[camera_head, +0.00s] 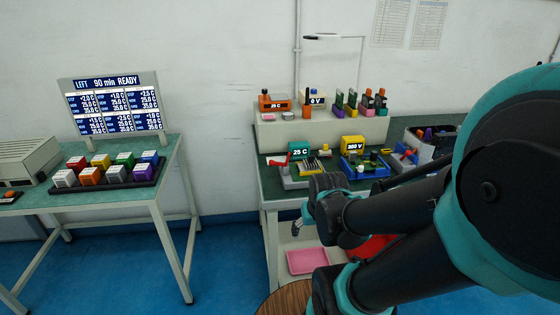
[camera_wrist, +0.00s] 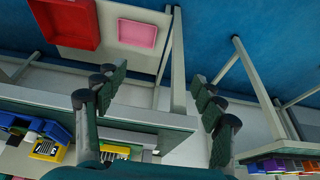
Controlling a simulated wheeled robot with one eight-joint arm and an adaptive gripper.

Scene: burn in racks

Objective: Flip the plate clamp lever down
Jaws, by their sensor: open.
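A red lever-like part (camera_head: 278,160), which looks like the plate clamp lever, stands at the left end of a grey fixture (camera_head: 292,181) on the green bench. It appears tilted up, though it is small at this distance. My gripper (camera_head: 300,226) hangs in front of the bench's front edge, below and apart from the fixture, partly hidden by my arm. In the wrist view my gripper (camera_wrist: 155,82) shows its two dark fingers spread wide with nothing between them. The lever cannot be made out in the wrist view.
A 25 C display (camera_head: 300,152) and a yellow 300 V box (camera_head: 352,144) stand behind the fixture. A blue tray (camera_head: 352,174) sits to its right. A raised shelf (camera_head: 320,133) runs behind. A pink tray (camera_head: 307,262) lies below. Open floor separates the left table (camera_head: 115,196).

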